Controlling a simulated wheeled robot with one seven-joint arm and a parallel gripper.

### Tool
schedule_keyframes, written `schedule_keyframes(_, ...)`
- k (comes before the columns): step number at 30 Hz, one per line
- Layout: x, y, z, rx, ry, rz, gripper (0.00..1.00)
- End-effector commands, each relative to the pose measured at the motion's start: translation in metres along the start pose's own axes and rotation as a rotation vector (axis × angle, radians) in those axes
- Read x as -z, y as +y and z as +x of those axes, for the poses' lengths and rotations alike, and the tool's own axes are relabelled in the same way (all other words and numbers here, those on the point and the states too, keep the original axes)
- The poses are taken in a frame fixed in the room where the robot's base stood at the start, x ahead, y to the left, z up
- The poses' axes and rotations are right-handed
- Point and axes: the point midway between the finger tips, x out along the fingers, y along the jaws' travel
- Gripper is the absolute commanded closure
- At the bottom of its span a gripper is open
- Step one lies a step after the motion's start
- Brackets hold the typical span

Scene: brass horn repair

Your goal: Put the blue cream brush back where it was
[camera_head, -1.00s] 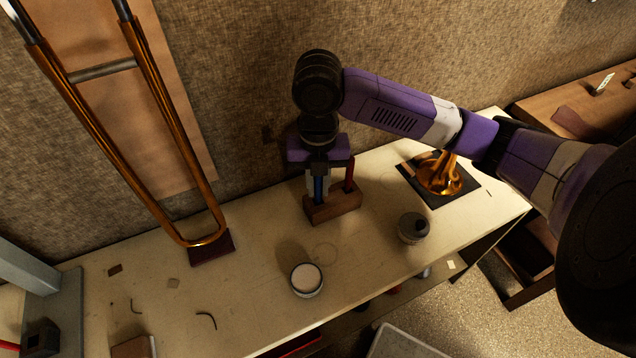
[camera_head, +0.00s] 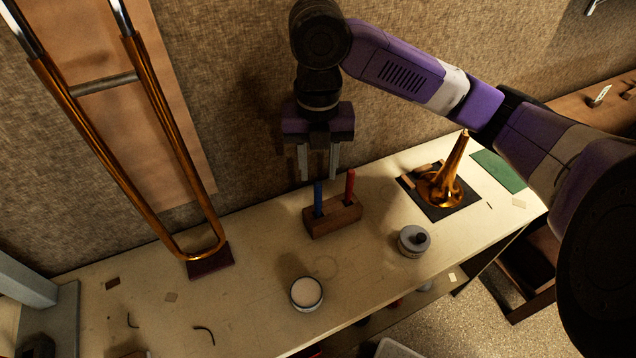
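The blue cream brush (camera_head: 318,198) stands upright in the left part of a wooden block holder (camera_head: 345,219) on the bench. A red-handled brush (camera_head: 350,187) stands upright in the right part of the same block. My gripper (camera_head: 318,177) is above the block, with its fingers pointing down and apart and nothing between them. The fingertips are a little above or behind the blue handle's top. The lower ends of both brushes are hidden inside the block.
A brass horn part (camera_head: 441,186) stands on a dark mat (camera_head: 464,206) at right. A large trombone slide (camera_head: 178,150) rises at left. The bench (camera_head: 255,251) between is mostly clear.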

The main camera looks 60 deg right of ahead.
Motion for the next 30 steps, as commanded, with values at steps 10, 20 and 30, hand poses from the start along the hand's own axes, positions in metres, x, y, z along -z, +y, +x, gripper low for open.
schedule_keyframes(10, 0.000, 0.000, -0.026, -0.001, 0.001, -0.001, 0.64)
schedule_keyframes(20, 0.000, 0.000, -0.026, -0.001, 0.001, 0.000, 0.64)
schedule_keyframes(30, 0.000, 0.000, -0.026, -0.001, 0.001, 0.000, 0.64)
